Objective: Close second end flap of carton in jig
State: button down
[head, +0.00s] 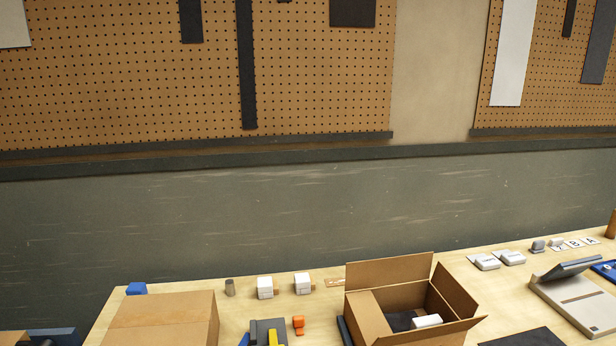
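An open brown cardboard carton (362,305) stands on the bench at the lower right of centre, its near part cut off by the bottom edge. Its left end flap (369,317) appears folded inward over the opening. Its right end flap (455,290) stands up and leans outward. The long back flap (390,271) is raised, and the long front flap (430,333) slopes outward. A white item (426,321) and something dark lie inside. A dark blue strip (343,330) at the carton's left side may be part of the jig. My gripper is not in view.
A closed carton (165,318) sits at left. A dark mat (525,338) and a scale-like device (580,305) lie right. A wall stands behind.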

aim_at(464, 305)
jog(key=i+l+z, duration=0.1)
jog(key=i+l, duration=0.15)
jog(key=l, duration=0.15)
jog(key=i+l+z, duration=0.1)
jog(key=l, duration=0.3)
jog(key=i+l, duration=0.35)
jog(key=z, duration=0.05)
